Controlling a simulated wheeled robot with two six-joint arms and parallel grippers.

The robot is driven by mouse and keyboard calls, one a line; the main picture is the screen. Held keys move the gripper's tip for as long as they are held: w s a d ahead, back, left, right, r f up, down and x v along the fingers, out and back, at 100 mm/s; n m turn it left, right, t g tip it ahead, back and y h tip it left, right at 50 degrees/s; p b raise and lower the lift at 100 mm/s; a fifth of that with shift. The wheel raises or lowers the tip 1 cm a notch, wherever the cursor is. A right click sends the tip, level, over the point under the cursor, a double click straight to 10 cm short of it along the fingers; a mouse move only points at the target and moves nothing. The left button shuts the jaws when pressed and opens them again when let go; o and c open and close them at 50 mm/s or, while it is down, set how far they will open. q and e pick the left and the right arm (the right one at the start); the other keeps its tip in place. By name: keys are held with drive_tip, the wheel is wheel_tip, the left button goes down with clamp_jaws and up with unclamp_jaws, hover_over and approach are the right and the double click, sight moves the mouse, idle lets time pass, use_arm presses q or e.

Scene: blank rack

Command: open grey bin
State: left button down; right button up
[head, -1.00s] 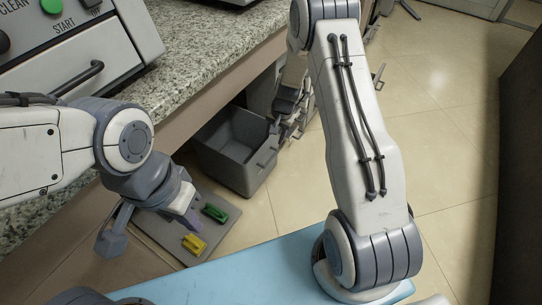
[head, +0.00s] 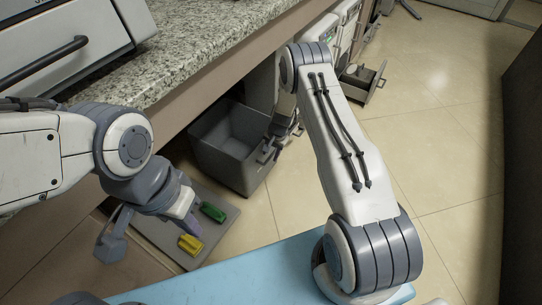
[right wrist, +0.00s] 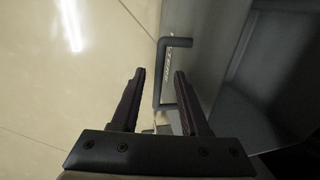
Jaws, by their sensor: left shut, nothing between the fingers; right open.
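A grey bin (head: 222,166) stands pulled out below the counter, its dark hollow inside visible from above. Its U-shaped handle (right wrist: 160,75) is on the front face in the right wrist view. My right gripper (right wrist: 160,72) is open there, and the handle's bar shows between its two fingers; I cannot tell the depth between them. In the head view my right gripper (head: 280,138) is beside the bin's front, partly hidden by my arm. My left gripper (head: 188,210) is shut and empty, above a grey floor tray.
The grey tray (head: 167,237) holds a green piece (head: 213,212) and a yellow piece (head: 190,244). A granite counter (head: 200,50) overhangs the bin and carries a machine (head: 70,45). Farther back, another open drawer (head: 358,88) juts out. The tiled floor (head: 440,130) at right is clear.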

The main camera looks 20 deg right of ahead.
drive_tip(key=shift+f, duration=0.1)
clamp_jaws()
idle(1.4)
